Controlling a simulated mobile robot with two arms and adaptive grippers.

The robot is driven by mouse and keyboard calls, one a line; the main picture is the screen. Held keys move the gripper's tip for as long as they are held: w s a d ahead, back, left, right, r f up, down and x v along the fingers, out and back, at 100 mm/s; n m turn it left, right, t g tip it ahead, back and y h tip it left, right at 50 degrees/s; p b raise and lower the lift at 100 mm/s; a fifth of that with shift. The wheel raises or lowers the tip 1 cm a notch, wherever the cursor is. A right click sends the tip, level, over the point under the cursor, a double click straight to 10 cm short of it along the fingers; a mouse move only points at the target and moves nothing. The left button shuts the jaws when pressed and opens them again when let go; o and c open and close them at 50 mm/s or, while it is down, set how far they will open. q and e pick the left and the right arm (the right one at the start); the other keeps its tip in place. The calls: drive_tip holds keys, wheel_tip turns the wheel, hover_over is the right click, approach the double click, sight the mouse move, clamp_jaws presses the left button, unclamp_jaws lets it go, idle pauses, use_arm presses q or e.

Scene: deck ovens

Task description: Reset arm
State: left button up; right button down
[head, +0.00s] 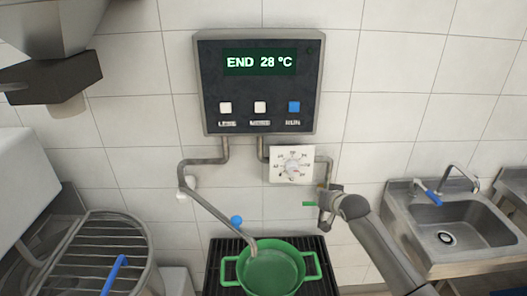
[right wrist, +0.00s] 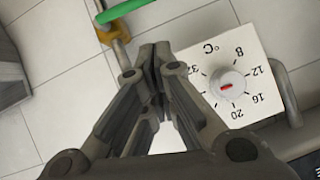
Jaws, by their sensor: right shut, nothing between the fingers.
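My right gripper (head: 325,214) is in front of the tiled wall, just below the white temperature dial (head: 292,165). In the right wrist view its fingers (right wrist: 153,52) are closed together with nothing between them. The dial plate (right wrist: 258,60) is to the right of the fingers there, apart from them. A green valve handle (head: 309,204) shows beside the gripper in the head view, and at the top of the right wrist view (right wrist: 122,10). My left gripper is not in view.
The control box (head: 260,85) reads "END 28 ºC"; its right button is blue. Below, a green pot (head: 312,268) stands on a black grate (head: 216,265) under a bent spout (head: 222,218). A steel sink (head: 446,236) is right; a round wire grid (head: 100,250) is left.

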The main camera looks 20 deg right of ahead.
drive_tip(key=shift+a+f, duration=0.1)
drive_tip(key=s+a+f+n+g+y, duration=0.1)
drive_tip(key=s+a+f+n+g, duration=0.1)
drive_tip(key=s+a+f, duration=0.4)
drive_tip(key=s+a+f+n+g+y, duration=0.15)
drive_tip(key=s+a+f, duration=0.25)
drive_tip(key=s+a, duration=0.4)
drive_tip(key=s+a+n+g, duration=0.2)
drive_tip(key=s+a, duration=0.2)
drive_tip(key=s, duration=0.9)
drive_tip(key=s+a+n+g, duration=0.2)
drive_tip(key=s+a, duration=0.2)
drive_tip(key=s, duration=0.8)
wheel_tip(320, 180, down, 29)
drive_tip(key=s+g+b, duration=0.2)
drive_tip(key=b, duration=0.1)
drive_tip(key=s+d+f+b, duration=0.1)
drive_tip(key=s+f, duration=0.7)
drive_tip(key=s+d+f+b, duration=0.1)
drive_tip(key=s+d+f, duration=0.1)
drive_tip(key=s+f, duration=0.6)
drive_tip(key=shift+s+d+f+g, duration=0.25)
drive_tip(key=shift+s+f+g, duration=0.1)
drive_tip(key=shift+f, duration=0.25)
